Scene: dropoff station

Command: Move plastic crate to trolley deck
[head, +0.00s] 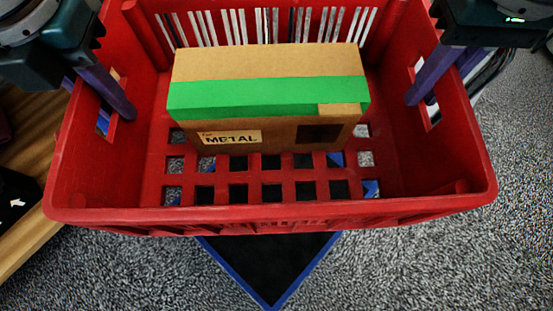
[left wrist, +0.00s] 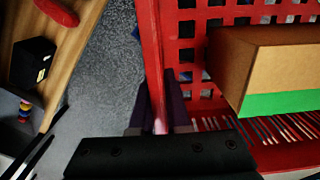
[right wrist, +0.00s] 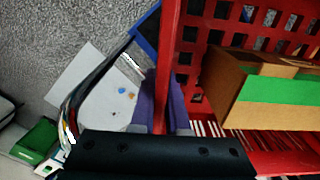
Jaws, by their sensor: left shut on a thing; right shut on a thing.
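The red plastic crate (head: 275,217) is in the middle of the head view, with a brown cardboard box (head: 285,62) with green tape inside it. My left gripper (head: 118,98) is shut on the crate's left side wall, its purple fingers on both sides of the wall (left wrist: 152,60). My right gripper (head: 425,88) is shut on the right side wall, which also shows in the right wrist view (right wrist: 168,50). The crate looks level. A dark panel with a blue edge (head: 270,262) lies beneath it; I cannot tell whether this is the trolley deck.
A wooden surface (head: 40,235) is close on the left, bearing a black box (left wrist: 33,62) and a red item (left wrist: 58,10). Cables (right wrist: 85,85), a pale sheet (right wrist: 108,108) and a green item (right wrist: 38,138) are on the right. Grey carpet (head: 440,270) shows in front.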

